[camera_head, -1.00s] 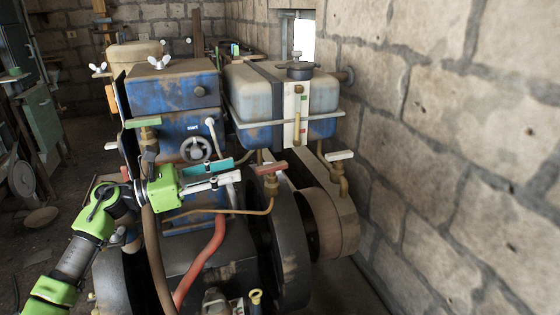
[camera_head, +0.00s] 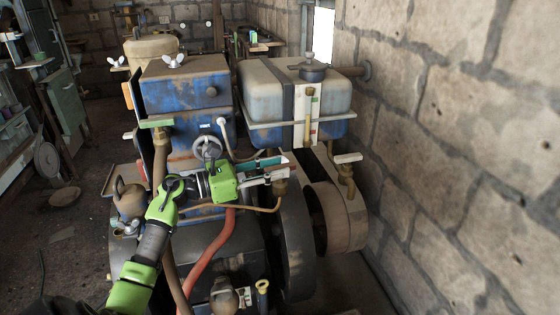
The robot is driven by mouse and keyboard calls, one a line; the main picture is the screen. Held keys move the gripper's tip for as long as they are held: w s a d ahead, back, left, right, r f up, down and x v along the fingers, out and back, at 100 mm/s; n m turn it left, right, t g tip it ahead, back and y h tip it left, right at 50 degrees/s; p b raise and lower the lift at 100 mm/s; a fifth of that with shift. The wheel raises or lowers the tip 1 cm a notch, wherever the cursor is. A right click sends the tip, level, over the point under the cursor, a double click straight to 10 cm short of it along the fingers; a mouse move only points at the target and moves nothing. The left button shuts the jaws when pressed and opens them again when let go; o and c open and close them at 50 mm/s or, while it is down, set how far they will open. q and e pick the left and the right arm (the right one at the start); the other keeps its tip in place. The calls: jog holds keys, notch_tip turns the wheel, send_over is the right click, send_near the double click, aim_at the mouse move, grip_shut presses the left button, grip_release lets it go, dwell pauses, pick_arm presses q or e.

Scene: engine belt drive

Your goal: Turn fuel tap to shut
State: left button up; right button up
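A brass tap (camera_head: 280,188) stands on the thin fuel pipe below and left of the grey-and-blue tank. Its red handle is mostly hidden behind my fingers. My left gripper (camera_head: 288,166) reaches in from the left, with its teal and white fingertips at the tap's handle. The fingers look apart, still open; I cannot tell whether they touch the handle. Two other taps show: one with a green handle (camera_head: 157,122) at the left and one with a white handle (camera_head: 348,158) at the right. My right gripper is not in view.
The tank (camera_head: 262,90) stands behind the tap. A handwheel (camera_head: 207,148) is just above my gripper. A red hose (camera_head: 212,255) and a dark flywheel (camera_head: 293,245) lie below. A stone wall (camera_head: 460,150) closes the right side.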

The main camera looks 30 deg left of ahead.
pick_arm(q)
jog(key=shift+w+d, duration=0.45)
jog(key=shift+w, duration=0.25)
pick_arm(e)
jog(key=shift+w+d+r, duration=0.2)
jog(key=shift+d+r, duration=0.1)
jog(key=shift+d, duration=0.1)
pick_arm(q)
grip_shut()
jog(key=b, duration=0.2)
jog(key=m+g+h+b, duration=0.1)
jog(key=shift+f+h+b, duration=0.3)
jog(key=shift+b, duration=0.05)
jog(key=shift+r+m+b, duration=0.25)
jog(key=shift+m+b, duration=0.05)
jog(key=shift+b, duration=0.3)
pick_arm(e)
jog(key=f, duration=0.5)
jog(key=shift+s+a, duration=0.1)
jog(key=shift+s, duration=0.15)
